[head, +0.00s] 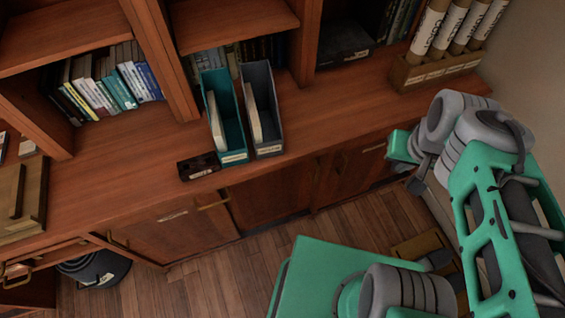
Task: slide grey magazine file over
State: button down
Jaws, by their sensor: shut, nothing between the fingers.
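The grey magazine file (269,112) stands upright on the wooden counter, with pale papers inside and a label low on its front. A teal magazine file (232,132) stands close to its left, also holding papers. My gripper (415,184) shows small and partly covered by my arm at the right, by the counter's front edge. It is shut and empty, well to the right of the grey file and not touching it.
A small dark box (198,167) sits left of the teal file at the counter edge. A wooden holder (438,72) with several labelled tubes stands at the back right. The counter (345,105) between grey file and holder is clear. Shelved books (112,82) stand behind left.

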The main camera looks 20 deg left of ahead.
aim_at(260, 104)
jog(key=k, duration=1.15)
jog(key=u, duration=1.7)
jog(key=i, duration=0.5)
jog(key=u, duration=0.05)
